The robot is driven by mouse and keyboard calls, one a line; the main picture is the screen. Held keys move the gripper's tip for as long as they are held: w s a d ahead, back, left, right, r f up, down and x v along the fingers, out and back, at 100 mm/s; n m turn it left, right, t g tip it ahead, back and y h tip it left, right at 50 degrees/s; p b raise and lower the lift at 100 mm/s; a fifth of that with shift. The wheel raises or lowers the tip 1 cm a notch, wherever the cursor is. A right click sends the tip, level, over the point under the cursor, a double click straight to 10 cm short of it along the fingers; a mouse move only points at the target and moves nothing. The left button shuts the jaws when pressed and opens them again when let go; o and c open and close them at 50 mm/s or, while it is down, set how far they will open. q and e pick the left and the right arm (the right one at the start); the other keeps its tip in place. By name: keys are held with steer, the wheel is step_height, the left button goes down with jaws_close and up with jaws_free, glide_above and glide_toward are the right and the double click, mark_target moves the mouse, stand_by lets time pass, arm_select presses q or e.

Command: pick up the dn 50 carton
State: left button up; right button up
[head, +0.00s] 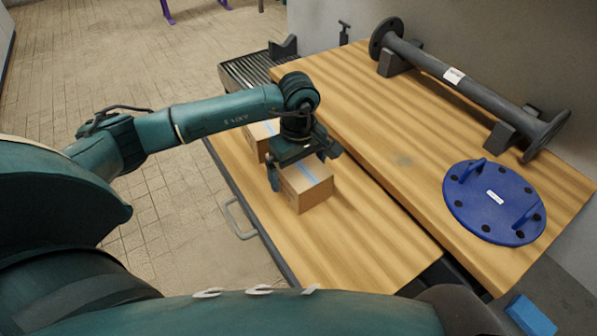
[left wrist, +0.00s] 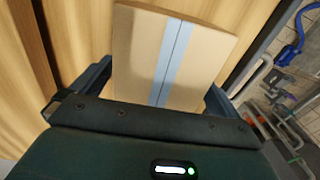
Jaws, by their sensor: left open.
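Two small brown cartons with light blue tape stand on the lower wooden surface in the head view. The nearer carton (head: 308,187) is under my left gripper (head: 303,170); the other carton (head: 258,139) stands just behind it, partly hidden by my arm. I cannot read a DN marking on either. My left gripper is open and points down, with its fingers at either side of the nearer carton's top. In the left wrist view the carton's taped top (left wrist: 170,55) lies between the fingers. Contact with the fingers cannot be made out. My right gripper is not in view.
A higher wooden bench top (head: 400,160) bears a dark flanged pipe (head: 465,92) on blocks and a blue round cover (head: 495,215) with handles. The lower wooden surface (head: 345,245) is clear in front of the cartons. A blue block (head: 530,315) lies at bottom right.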

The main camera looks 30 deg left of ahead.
arm_select(q)
steer(key=shift+f, duration=0.6)
steer(key=shift+c, duration=0.6)
steer(key=c, duration=0.9)
steer(key=shift+r, duration=0.1)
steer(key=shift+c, duration=0.2)
